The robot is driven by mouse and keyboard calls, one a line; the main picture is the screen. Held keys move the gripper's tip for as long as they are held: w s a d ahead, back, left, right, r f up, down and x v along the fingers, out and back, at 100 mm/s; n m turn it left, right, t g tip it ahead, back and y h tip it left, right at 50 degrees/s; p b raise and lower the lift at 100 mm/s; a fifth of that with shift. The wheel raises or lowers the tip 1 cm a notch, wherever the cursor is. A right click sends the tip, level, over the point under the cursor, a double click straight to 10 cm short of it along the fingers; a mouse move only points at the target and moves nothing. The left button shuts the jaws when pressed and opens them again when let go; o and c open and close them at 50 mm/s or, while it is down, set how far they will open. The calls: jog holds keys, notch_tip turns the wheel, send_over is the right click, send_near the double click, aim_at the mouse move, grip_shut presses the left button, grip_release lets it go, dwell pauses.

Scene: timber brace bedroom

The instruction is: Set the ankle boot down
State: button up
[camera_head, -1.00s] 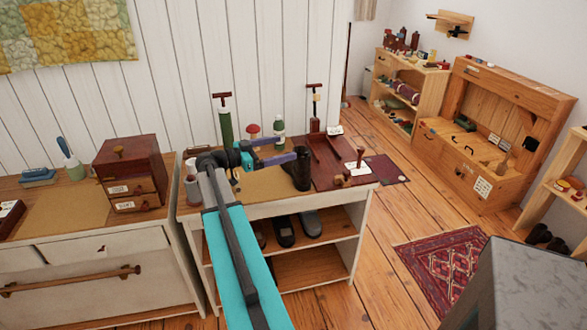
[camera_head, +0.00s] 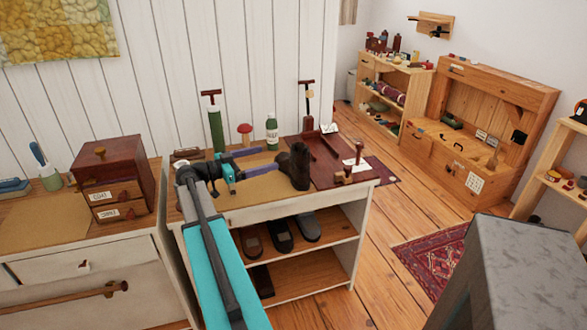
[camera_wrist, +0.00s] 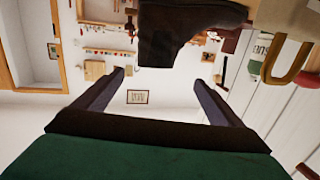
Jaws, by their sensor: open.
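In the head view a small gap shows between the fingertips and the boot shaft. In the wrist view the boot (camera_wrist: 185,28) appears at the top, past the fingertips (camera_wrist: 160,78), and nothing is between the fingers.
A dark red tray (camera_head: 328,172) lies right of the boot. A green pump (camera_head: 216,130), a red-capped mushroom (camera_head: 245,133) and a green bottle (camera_head: 272,133) stand behind my gripper. Several shoes sit on the shelf below (camera_head: 325,250). A small drawer chest (camera_head: 115,180) stands left.

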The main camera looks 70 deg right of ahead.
aim_at(291, 151)
jog(key=shift+d, duration=0.1)
jog(key=shift+p+x, duration=0.95)
jog(key=shift+x, duration=3.4)
jog(key=shift+s, duration=0.1)
jog(key=shift+s+d+p, duration=0.4)
jog(key=shift+d+p, duration=0.05)
jog(key=shift+f+p+x, duration=0.15)
jog(key=shift+p+x, duration=0.2)
jog(key=shift+x, duration=0.65)
jog(key=shift+f+p+x, duration=0.1)
jog(key=shift+p+x, duration=0.2)
jog(key=shift+x, duration=0.65)
jog(key=c, duration=1.8)
jog(key=shift+c, duration=0.2)
jog(key=shift+r, duration=0.2)
